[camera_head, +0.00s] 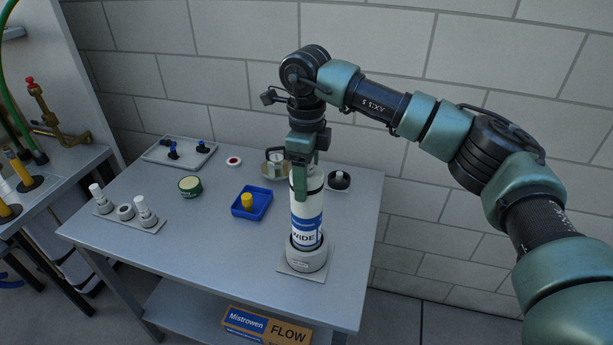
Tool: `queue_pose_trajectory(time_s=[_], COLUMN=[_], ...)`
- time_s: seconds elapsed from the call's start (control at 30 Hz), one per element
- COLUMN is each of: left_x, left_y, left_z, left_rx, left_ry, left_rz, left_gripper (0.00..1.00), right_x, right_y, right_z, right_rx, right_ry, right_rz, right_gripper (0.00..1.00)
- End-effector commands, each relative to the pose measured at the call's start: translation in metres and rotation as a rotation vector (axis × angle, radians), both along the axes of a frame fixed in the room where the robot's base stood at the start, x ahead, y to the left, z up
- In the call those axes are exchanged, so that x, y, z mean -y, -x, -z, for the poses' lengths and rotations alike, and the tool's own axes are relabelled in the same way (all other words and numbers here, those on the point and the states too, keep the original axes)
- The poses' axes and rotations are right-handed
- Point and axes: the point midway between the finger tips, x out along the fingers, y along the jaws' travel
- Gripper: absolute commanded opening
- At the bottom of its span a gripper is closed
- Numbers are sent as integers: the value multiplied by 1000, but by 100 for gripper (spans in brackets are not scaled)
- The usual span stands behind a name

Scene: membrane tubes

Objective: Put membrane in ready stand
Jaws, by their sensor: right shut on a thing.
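The membrane (306,222) is a white tube with a blue band and the letters "WIDE". It is upright, with its lower end at the round grey-white cup of a stand (306,258) on a square plate near the table's right front. I cannot tell whether its bottom rests fully in the cup. My right gripper (308,180) points down from above and is shut on the upper part of the membrane. Its finger hides part of the tube's top. My left gripper is not in view.
On the grey table (235,265) are a blue tray (238,207) with a yellow piece, a green tin (190,186), a rack of white bottles (125,212) and a grey tray (180,152). A black-knobbed item (339,180) stands close behind the membrane. A brick wall backs the table.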

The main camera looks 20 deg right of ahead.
Motion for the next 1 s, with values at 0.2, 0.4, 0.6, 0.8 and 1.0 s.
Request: queue_pose_trajectory(time_s=[0.2,0.4,0.6,0.8,1.0], left_x=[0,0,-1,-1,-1], left_y=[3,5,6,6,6], left_z=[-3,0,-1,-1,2], left_rx=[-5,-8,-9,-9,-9], left_ry=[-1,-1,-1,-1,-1], left_rz=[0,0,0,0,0], left_gripper=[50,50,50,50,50], right_x=[0,0,0,0,0], right_y=[-1,0,0,0,-1], right_z=[8,11,12,12,0], right_rx=[5,3,1,1,3], right_ry=[-2,-1,0,0,-1], right_rz=[1,0,0,0,0], right_gripper=[0,0,86,86,86])
